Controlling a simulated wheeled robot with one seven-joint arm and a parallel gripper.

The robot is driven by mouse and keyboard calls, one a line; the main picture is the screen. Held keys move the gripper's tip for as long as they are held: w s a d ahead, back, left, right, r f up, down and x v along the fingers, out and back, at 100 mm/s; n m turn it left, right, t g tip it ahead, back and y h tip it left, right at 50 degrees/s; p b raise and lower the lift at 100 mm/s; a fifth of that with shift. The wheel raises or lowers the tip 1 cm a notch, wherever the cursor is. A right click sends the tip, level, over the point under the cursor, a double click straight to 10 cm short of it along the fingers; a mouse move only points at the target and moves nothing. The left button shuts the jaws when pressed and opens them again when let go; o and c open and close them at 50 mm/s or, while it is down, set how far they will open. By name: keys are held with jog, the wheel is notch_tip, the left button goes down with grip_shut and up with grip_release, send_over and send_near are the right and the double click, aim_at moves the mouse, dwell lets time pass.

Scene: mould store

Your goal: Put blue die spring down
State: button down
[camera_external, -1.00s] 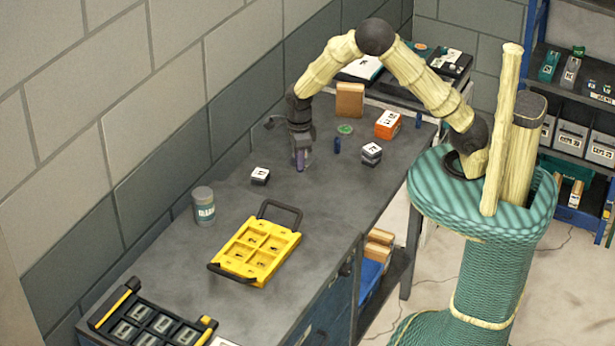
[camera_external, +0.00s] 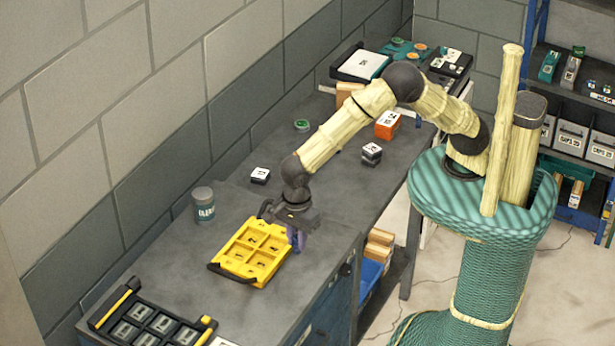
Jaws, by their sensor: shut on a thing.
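My gripper (camera_external: 297,238) points down at the right edge of the yellow tray (camera_external: 217,254), near the tray's far right handle. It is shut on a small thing. Blue-purple shows at the fingertips, consistent with the blue die spring, but its shape is mostly hidden by the jaws. I cannot tell whether it touches the tray or the bench. The yellow tray has several recesses with small dark labels and lies flat on the grey bench (camera_external: 205,295).
A grey tin (camera_external: 204,205) stands left of the tray. A black-and-white block (camera_external: 260,176), stacked blocks (camera_external: 371,154), an orange box (camera_external: 388,125) and a green ring (camera_external: 302,125) stand farther back. A black case (camera_external: 150,318) lies at the front left.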

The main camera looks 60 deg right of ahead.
aim_at(297, 251)
jog(key=shift+f, duration=0.1)
notch_tip(297, 251, down, 6)
jog(key=shift+f+p, duration=0.1)
jog(key=shift+p, duration=0.55)
jog(key=shift+f+p, duration=0.45)
jog(key=shift+f, duration=1.35)
jog(key=shift+f, duration=0.15)
jog(key=c, duration=1.3)
grip_release()
